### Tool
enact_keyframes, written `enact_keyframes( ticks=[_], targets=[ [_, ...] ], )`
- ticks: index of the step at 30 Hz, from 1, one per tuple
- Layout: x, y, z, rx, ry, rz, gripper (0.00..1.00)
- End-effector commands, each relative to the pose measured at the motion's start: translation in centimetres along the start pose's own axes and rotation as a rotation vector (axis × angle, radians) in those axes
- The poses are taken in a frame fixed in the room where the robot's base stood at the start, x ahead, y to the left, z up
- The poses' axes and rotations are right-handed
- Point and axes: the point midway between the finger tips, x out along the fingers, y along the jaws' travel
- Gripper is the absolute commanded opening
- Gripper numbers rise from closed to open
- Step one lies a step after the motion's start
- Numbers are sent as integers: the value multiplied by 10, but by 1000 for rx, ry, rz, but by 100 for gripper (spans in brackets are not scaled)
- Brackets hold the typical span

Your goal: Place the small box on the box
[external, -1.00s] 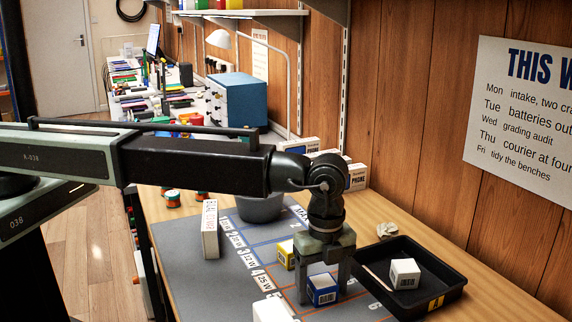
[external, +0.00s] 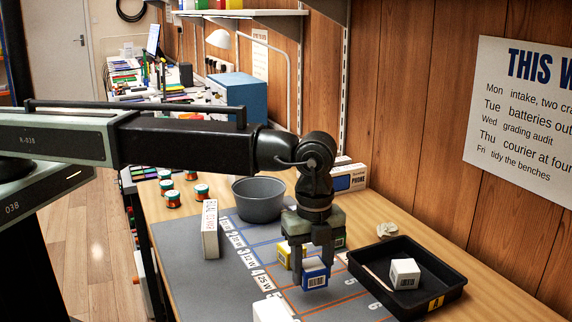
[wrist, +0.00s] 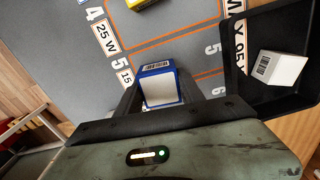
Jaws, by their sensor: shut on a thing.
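My gripper (external: 314,268) points down over the grey mat and is shut on a small blue box (external: 315,277) with a white top and a barcode. The box sits between the two fingers, which also show in the wrist view around the blue box (wrist: 160,85). It appears held a little above the mat. A yellow box (external: 283,251) stands on the mat just behind my gripper, partly hidden by it. A green box (external: 340,241) shows behind the right finger. A white box (external: 270,311) stands at the front edge of the picture. Which one the task calls the box is unclear.
A black tray (external: 440,305) at right holds a white barcoded box (external: 404,273). A grey bowl (external: 259,203) and an upright white carton (external: 210,230) stand behind and left. A phone box (external: 349,178) is by the wall. The mat's left part is clear.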

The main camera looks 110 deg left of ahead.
Motion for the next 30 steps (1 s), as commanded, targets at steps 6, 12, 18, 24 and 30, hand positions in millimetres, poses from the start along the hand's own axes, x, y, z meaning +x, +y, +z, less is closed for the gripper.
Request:
enact_keyframes(
  ticks=[6, 12, 18, 24, 30],
  targets=[
    [-6, 54, 35, 0, 0, 0, 0],
    [-10, 96, 61, 0, 0, 0, 0],
    [-12, 114, 73, 0, 0, 0, 0],
    [-12, 116, 74, 0, 0, 0, 0],
    [-11, 116, 74, -6, 0, 0, 0]
  ],
)
